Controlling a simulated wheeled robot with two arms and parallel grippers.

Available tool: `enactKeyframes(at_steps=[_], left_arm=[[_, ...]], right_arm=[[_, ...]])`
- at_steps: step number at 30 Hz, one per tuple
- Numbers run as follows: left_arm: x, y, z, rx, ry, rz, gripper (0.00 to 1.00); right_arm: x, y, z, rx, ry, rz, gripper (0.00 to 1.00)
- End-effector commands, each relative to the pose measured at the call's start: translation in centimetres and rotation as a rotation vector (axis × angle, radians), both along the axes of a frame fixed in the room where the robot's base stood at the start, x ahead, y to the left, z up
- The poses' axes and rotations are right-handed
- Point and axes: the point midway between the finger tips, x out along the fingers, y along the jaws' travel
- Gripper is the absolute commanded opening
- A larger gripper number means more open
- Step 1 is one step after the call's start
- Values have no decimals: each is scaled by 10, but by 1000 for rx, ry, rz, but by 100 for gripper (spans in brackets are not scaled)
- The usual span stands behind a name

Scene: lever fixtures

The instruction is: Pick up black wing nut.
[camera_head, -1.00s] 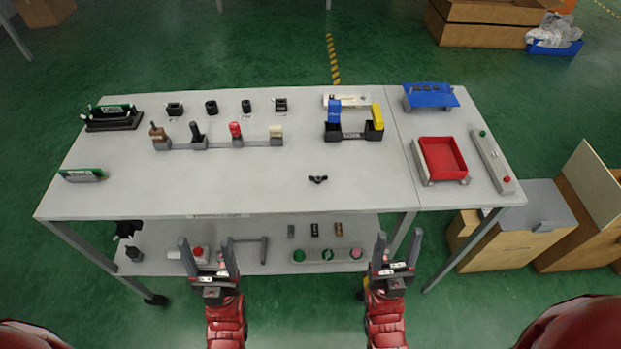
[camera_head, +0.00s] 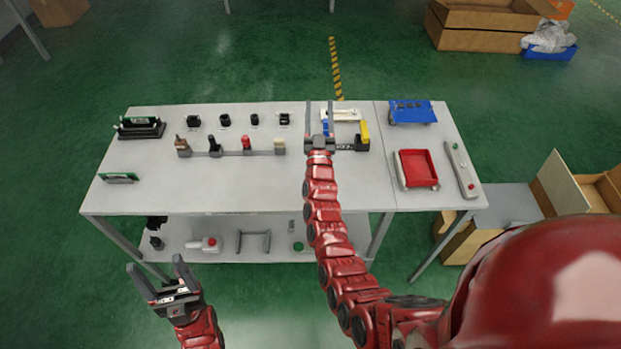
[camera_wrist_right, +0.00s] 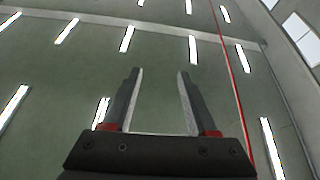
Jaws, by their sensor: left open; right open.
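The black wing nut does not show now; my right arm covers the part of the table top (camera_head: 255,185) where it lay. My right gripper (camera_head: 320,108) is open and empty, its fingers raised and overlapping the back of the table in the head view. In the right wrist view the right gripper (camera_wrist_right: 157,75) has its two fingers apart, with only ceiling between them. My left gripper (camera_head: 155,264) is open and empty in front of the table, at the lower left.
A row of small levers (camera_head: 230,148) stands on the table's left half. A red tray (camera_head: 417,168), a blue stand (camera_head: 410,111) and a grey bar with buttons (camera_head: 462,170) are at the right. A black bin with a yellow part (camera_head: 364,134) sits beside my right gripper.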

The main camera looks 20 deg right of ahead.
Motion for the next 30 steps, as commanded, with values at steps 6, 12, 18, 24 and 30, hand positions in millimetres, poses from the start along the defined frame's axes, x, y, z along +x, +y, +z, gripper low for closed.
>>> enactKeyframes(at_steps=[6,12,18,24,30], left_arm=[[0,0,1,0,0,0,71],[0,0,1,0,0,0,71],[0,0,1,0,0,0,71],[0,0,1,0,0,0,71],[0,0,1,0,0,0,71]], right_arm=[[126,50,0,-100,393,181,58],[165,122,5,-382,721,451,58],[124,155,-9,-798,1053,726,58],[27,110,-36,-1193,1434,967,58],[-52,51,-41,-1366,1713,1121,58]])
